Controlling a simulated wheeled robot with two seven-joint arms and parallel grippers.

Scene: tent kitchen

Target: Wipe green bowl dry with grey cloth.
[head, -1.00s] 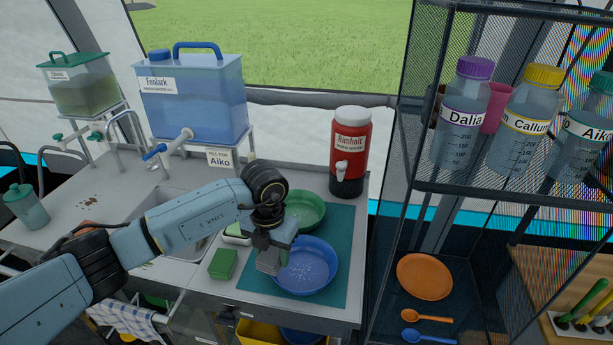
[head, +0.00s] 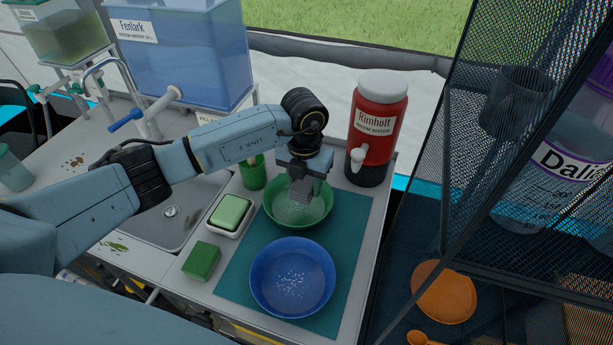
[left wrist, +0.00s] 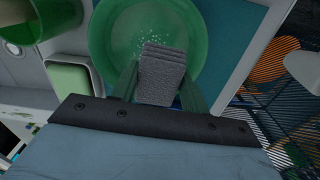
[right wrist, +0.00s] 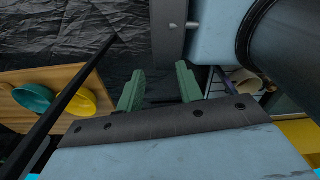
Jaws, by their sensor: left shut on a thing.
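The green bowl (head: 318,213) stands on the teal mat (head: 348,232), behind the blue bowl (head: 268,270). Pale droplets show inside both bowls. My left gripper (head: 301,190) is shut on the folded grey cloth (left wrist: 162,76) and holds it over the inside of the green bowl. In the left wrist view the green bowl (left wrist: 110,35) lies beyond and around the cloth. I cannot tell whether the cloth touches the bowl. My right gripper (right wrist: 158,90) shows only in the right wrist view, with its fingers apart and nothing between them.
A soap dish with a green bar (head: 230,212), a green sponge (head: 202,260) and a green cup (head: 253,172) stand left of the mat. The red Rimholt dispenser (head: 376,125) stands behind it. A mesh shelf (head: 470,180) closes off the right side.

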